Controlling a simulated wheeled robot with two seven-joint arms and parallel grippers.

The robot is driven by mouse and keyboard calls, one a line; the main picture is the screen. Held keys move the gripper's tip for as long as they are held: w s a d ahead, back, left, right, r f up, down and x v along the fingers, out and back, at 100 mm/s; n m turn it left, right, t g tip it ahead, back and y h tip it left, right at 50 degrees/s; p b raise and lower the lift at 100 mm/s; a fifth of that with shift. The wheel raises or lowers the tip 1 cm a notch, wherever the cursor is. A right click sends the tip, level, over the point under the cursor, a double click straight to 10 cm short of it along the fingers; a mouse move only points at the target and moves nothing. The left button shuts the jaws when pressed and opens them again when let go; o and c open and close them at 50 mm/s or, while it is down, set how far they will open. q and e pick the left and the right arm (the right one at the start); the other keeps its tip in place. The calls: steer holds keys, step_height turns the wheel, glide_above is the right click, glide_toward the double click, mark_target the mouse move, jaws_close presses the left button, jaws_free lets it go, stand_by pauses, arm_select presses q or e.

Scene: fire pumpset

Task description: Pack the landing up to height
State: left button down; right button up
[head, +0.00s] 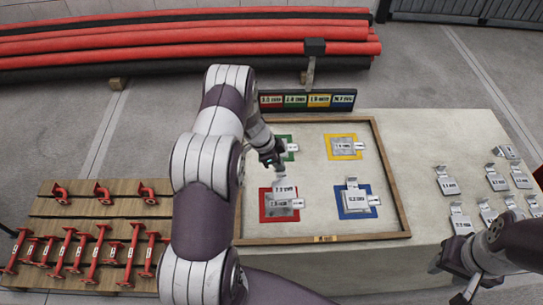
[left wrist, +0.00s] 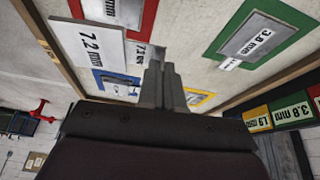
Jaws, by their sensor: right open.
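My left gripper (head: 277,170) is over the tray's left side, shut on the upright tab of a metal shim plate (head: 284,192) marked 7.2 mm. The plate hangs over the red landing (head: 266,212), partly covering it; I cannot tell whether they touch. In the left wrist view the plate (left wrist: 88,45) lies left of the fingers (left wrist: 162,85). The green landing (head: 287,141), yellow landing (head: 359,153) and blue landing (head: 346,212) each carry a metal plate and a small tag; the blue one's plate has an upright tab. My right gripper (head: 457,280) is open and empty at the front edge.
Several loose shim plates (head: 447,181) lie on the table at right. A wooden rim (head: 391,180) bounds the tray. A display board (head: 308,101) with four coloured labels stands behind it. Red pipes (head: 190,40) lie behind; red fittings lie on a pallet (head: 90,208) at left.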

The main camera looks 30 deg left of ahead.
arm_select(q)
steer(key=shift+s+a+f+m, duration=0.25)
steer(key=shift+m, duration=0.15)
steer(key=shift+d+f, duration=0.15)
steer(key=shift+d, duration=0.1)
steer(key=shift+a, duration=0.2)
steer(key=shift+s+a+p, duration=0.1)
steer(key=shift+p, duration=0.3)
steer(key=shift+f+b, duration=1.9)
steer(key=shift+f, duration=1)
arm_select(e)
steer(key=shift+w+d+f, duration=0.1)
steer(key=shift+d+f, duration=0.15)
steer(key=shift+f, duration=0.45)
steer(key=shift+w+d+f, duration=0.1)
steer(key=shift+d+f, duration=0.15)
steer(key=shift+f, duration=0.45)
arm_select(q)
steer(key=shift+f+b, duration=0.35)
steer(key=shift+f, duration=0.25)
arm_select(e)
steer(key=shift+f, duration=0.35)
arm_select(q)
steer(key=c, duration=1.2)
jaws_free()
steer(key=shift+c, duration=0.2)
steer(key=shift+r, duration=0.1)
steer(key=v, duration=1.2)
steer(key=shift+r, duration=0.3)
